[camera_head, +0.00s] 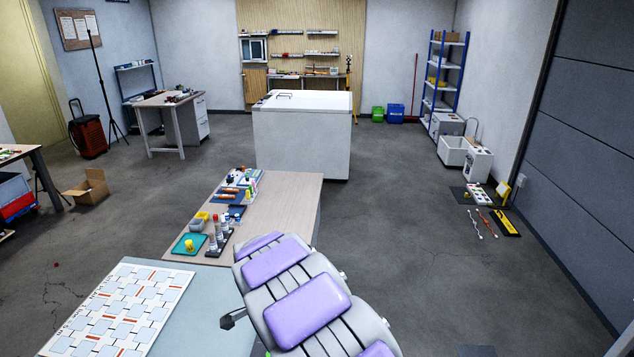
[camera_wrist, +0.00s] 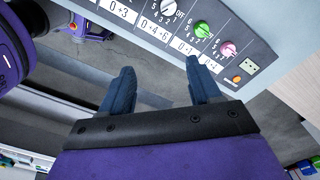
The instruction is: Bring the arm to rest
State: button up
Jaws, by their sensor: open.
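My gripper (camera_wrist: 160,66) shows in the wrist view with its two dark blue fingers spread apart and nothing between them. Beyond the fingertips, at the top of that view, is a grey control panel (camera_wrist: 190,45) with printed labels. It bears a green knob (camera_wrist: 202,29), a pink knob (camera_wrist: 228,48) and a white knob (camera_wrist: 168,8). The fingers appear apart from the panel, though the exact gap is hard to tell. In the head view my arm with purple pads fills the bottom middle, and I cannot make out the gripper's fingers there.
A wooden bench (camera_head: 287,205) with bottles and small trays stands ahead of my arm. A printed board (camera_head: 120,312) lies on a pale table at lower left. A white chest (camera_head: 302,137) stands farther back. The floor (camera_head: 430,260) to the right is mostly clear.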

jog(key=s+d+r+n, duration=0.1)
jog(key=s+d+r, duration=0.3)
jog(key=d, duration=0.2)
jog(key=s+d+r+n+b, duration=0.1)
jog(key=s+d+r+n, duration=0.2)
jog(key=d, duration=0.4)
jog(key=s+d+r, duration=0.4)
jog(key=d, duration=0.2)
jog(key=s+d+n+g, duration=0.1)
jog(key=s+d+n, duration=0.2)
jog(key=s, duration=0.8)
jog(key=s+d+r+n+b, duration=0.1)
jog(key=s+d+n, duration=0.2)
jog(key=s, duration=0.8)
jog(key=shift+s+d+r+n+g, duration=0.2)
jog(key=shift+d+r+n+g, duration=0.15)
jog(key=shift+d, duration=0.5)
jog(key=shift+f, duration=0.1)
